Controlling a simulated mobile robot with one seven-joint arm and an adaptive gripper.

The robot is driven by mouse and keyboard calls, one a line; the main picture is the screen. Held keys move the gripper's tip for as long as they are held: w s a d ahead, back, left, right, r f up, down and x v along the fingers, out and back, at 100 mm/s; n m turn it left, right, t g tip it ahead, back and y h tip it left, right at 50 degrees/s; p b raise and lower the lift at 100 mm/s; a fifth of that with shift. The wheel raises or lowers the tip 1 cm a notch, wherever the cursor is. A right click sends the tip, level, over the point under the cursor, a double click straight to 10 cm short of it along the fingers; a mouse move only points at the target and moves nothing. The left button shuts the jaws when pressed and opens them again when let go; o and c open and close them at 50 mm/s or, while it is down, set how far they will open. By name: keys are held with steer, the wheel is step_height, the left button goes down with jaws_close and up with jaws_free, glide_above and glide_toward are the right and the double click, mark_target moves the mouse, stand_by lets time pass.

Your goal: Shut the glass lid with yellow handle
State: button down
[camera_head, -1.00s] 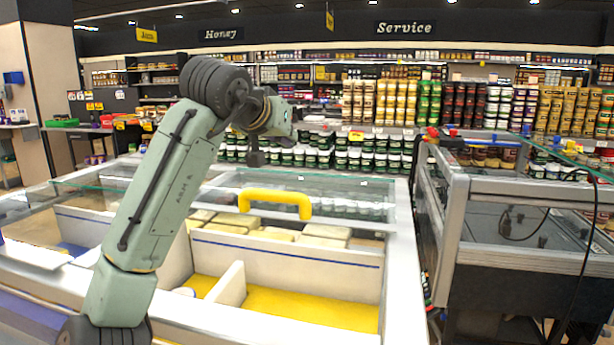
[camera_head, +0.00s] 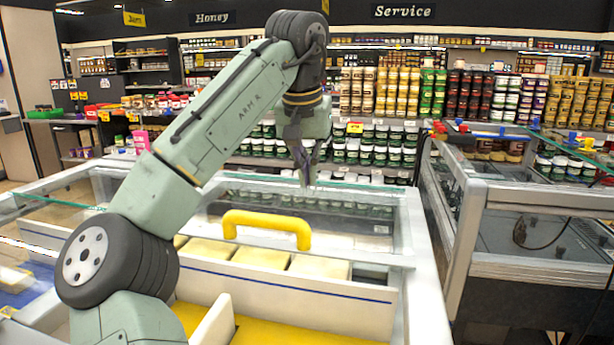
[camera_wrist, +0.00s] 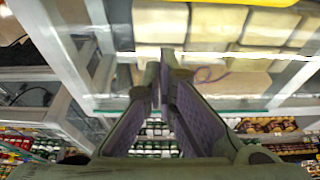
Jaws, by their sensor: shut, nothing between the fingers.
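The glass lid (camera_head: 340,217) lies over the back part of the white freezer chest, with its yellow handle (camera_head: 267,219) along the front edge. In front of the handle the chest is open, showing a yellow floor and a white divider. My gripper (camera_head: 308,183) is shut and empty. It points down above the lid's far part, behind the handle and apart from it. In the wrist view my gripper's fingertips (camera_wrist: 165,55) are together, with the lid's glass (camera_wrist: 215,85) behind them. A strip of the yellow handle (camera_wrist: 265,3) shows at the top edge there.
Pale yellow blocks (camera_head: 262,258) lie inside the chest under the glass. A second metal-framed chest (camera_head: 470,190) stands close on the right. Shelves of jars (camera_head: 385,145) stand behind. The chest's right rim (camera_head: 425,270) is clear.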

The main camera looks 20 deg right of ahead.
steer(key=p+x, duration=0.1)
steer(key=x, duration=0.6)
steer(key=shift+f, duration=0.2)
steer(key=shift+s+a+f+p, duration=0.1)
steer(key=shift+a+f+p, duration=0.1)
steer(key=shift+p, duration=0.1)
steer(key=s+a, duration=0.1)
steer(key=s, duration=0.1)
steer(key=shift+s+a+r+p, duration=0.25)
steer(key=shift+r+p, duration=0.05)
steer(key=shift+s, duration=0.15)
steer(key=shift+a, duration=0.1)
